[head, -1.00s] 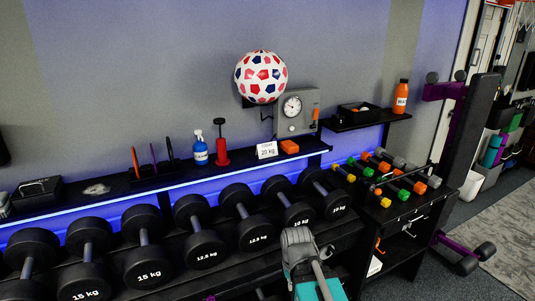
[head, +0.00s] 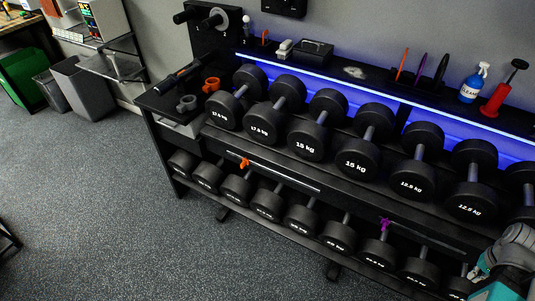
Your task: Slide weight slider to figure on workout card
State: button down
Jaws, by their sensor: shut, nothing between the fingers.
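The workout card is out of view now. I cannot make out anything that is clearly the weight slider. Part of my arm, grey and teal, shows at the bottom right corner in the head view, in front of the right end of the dumbbell rack. My gripper's fingers are not visible. An orange piece (head: 245,163) and a purple piece (head: 385,225) sit on the rack's front between the two dumbbell rows; what they are is unclear.
The black dumbbell rack (head: 312,190) holds two rows of dumbbells. A blue spray bottle (head: 469,86) and a red pump-like object (head: 497,97) stand on the shelf behind. Grey bins (head: 88,88) stand at the upper left. The floor (head: 110,220) at left is open.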

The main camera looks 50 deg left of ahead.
aim_at(245, 162)
jog(key=u, duration=2.05)
